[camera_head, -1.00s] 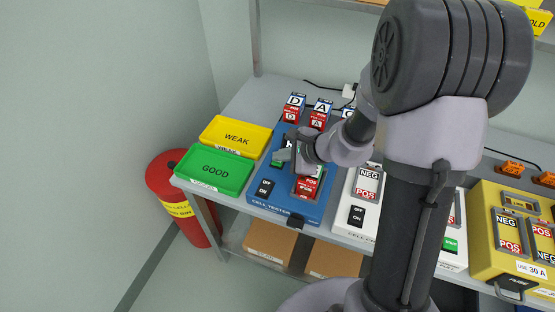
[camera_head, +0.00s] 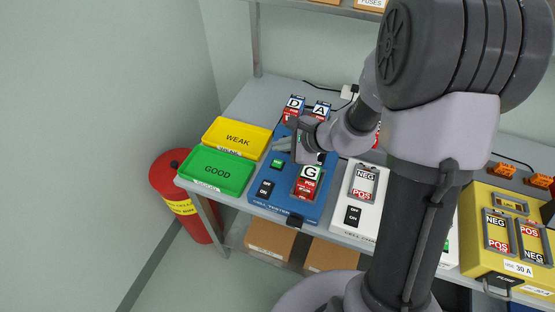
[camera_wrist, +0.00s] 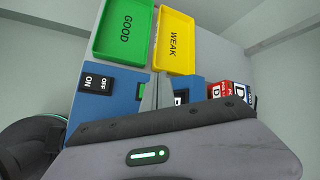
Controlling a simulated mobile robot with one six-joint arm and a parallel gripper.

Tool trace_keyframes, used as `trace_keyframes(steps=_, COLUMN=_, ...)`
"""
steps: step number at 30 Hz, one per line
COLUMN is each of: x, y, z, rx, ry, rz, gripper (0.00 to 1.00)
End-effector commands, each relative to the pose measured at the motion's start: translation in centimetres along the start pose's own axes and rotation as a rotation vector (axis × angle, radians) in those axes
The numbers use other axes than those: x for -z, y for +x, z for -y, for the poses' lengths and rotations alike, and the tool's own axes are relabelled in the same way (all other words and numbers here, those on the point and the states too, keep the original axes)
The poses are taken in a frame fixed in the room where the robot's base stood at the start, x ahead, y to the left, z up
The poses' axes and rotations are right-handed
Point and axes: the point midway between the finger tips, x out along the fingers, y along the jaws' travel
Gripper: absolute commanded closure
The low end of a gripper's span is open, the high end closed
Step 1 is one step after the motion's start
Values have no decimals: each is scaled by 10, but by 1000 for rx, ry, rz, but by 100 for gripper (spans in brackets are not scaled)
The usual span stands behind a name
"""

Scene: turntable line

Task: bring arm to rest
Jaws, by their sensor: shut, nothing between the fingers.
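My gripper (camera_head: 280,145) is shut and empty. It hangs above the back part of the blue cell tester (camera_head: 262,203), its fingers pointing left in the head view. In the wrist view the shut fingers (camera_wrist: 154,92) stand in front of the blue tester (camera_wrist: 122,98). My arm bends over the shelf from the right and hides part of the bench behind it.
A green GOOD tray (camera_head: 215,170) and a yellow WEAK tray (camera_head: 237,137) lie left. Cells D (camera_head: 294,103) and A (camera_head: 321,108) stand behind. A red bin (camera_head: 181,205) stands on the floor.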

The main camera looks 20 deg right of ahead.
Motion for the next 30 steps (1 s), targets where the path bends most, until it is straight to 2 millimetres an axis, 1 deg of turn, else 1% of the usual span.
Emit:
trace_keyframes(steps=15, x=0, y=0, z=0, rx=1, ry=1, rz=0, gripper=100)
trace_keyframes(steps=17, x=-4, y=-2, z=1, rx=-1, ry=-14, rz=5, gripper=100)
trace_keyframes(steps=18, x=-14, y=-8, z=1, rx=-5, ry=-50, rz=17, gripper=100)
trace_keyframes(steps=20, x=-44, y=-27, z=1, rx=-20, ry=-165, rz=47, gripper=100)
trace_keyframes(steps=21, x=-72, y=-47, z=-4, rx=-40, ry=-282, rz=73, gripper=100)
trace_keyframes(steps=22, x=-94, y=-65, z=-11, rx=-59, ry=-390, rz=89, gripper=100)
trace_keyframes(steps=23, x=-114, y=-85, z=-23, rx=-83, ry=-504, rz=101, gripper=100)
trace_keyframes(steps=24, x=-135, y=-110, z=-40, rx=-117, ry=-654, rz=103, gripper=100)
trace_keyframes(steps=25, x=-145, y=-129, z=-54, rx=-143, ry=-762, rz=95, gripper=100)
trace_keyframes(steps=27, x=-154, y=-167, z=-83, rx=-195, ry=-988, rz=48, gripper=100)
trace_keyframes(steps=29, x=-151, y=-193, z=-102, rx=-229, ry=-1144, rz=-12, gripper=100)
trace_keyframes(steps=30, x=-146, y=-208, z=-111, rx=-246, ry=-1225, rz=-56, gripper=100)
